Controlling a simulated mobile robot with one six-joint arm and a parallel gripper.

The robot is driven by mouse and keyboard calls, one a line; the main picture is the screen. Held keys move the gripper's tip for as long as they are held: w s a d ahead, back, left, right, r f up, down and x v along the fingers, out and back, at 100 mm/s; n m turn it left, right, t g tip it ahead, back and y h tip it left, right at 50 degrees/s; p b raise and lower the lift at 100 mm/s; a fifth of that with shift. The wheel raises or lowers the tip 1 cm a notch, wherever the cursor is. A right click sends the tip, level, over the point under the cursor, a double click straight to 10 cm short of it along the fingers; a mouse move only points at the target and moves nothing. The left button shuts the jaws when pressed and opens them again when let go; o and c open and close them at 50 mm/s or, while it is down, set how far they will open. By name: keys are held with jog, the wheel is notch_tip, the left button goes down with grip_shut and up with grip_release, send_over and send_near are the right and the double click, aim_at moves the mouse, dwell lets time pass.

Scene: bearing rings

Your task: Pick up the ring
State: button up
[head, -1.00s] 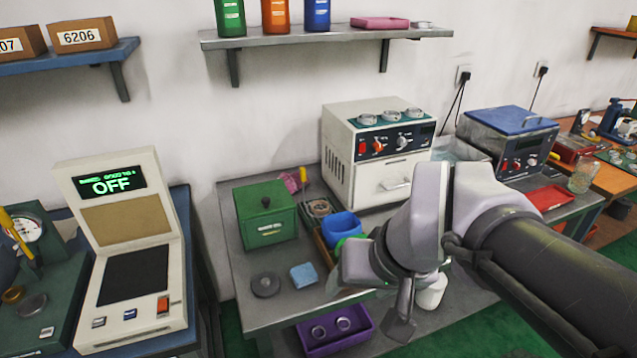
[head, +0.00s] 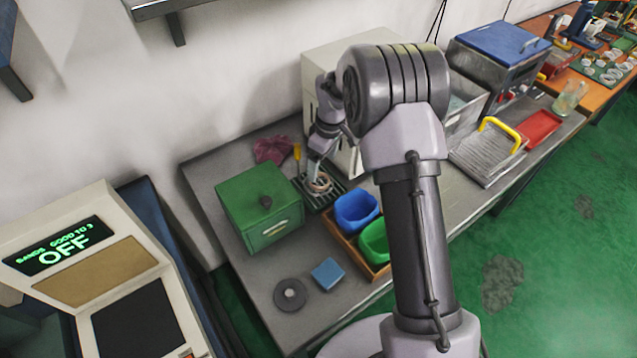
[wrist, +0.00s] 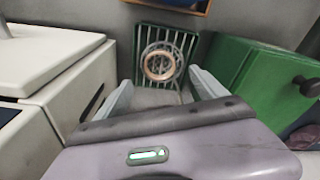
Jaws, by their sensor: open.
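A copper-coloured ring (wrist: 158,78) lies on a dark green slatted rack (wrist: 186,40), in the upper middle of the wrist view. Grey round edges show just behind it; I cannot tell whether they are another ring. In the head view the rack (head: 312,203) stands between the green box and the white machine, with the ring (head: 319,189) on it. My gripper (wrist: 160,90) is open and empty, its two fingers apart on either side of the near end of the rack. In the head view my gripper (head: 317,168) is above the rack, close over the ring.
A green box (head: 262,205) and a white machine (wrist: 50,80) flank my gripper closely. Blue (head: 356,211) and green (head: 374,242) bins sit in a wooden tray. A grey disc (head: 290,306) and blue block (head: 327,274) lie at the front left of the bench.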

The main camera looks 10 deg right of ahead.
aim_at(320, 182)
jog(key=f+b, duration=0.1)
jog(key=f, duration=0.2)
jog(key=f+b, duration=0.1)
jog(key=f, duration=0.2)
jog(key=shift+w+a+f+b, duration=0.15)
jog(key=shift+a+f+b, duration=0.05)
jog(key=shift+f+b, duration=0.2)
jog(key=shift+r, duration=0.15)
jog(key=shift+s, duration=0.2)
jog(key=c, duration=1.6)
jog(key=shift+o, duration=0.2)
notch_tip(320, 182, up, 10)
jog(key=p, duration=0.4)
jog(key=shift+w, duration=0.3)
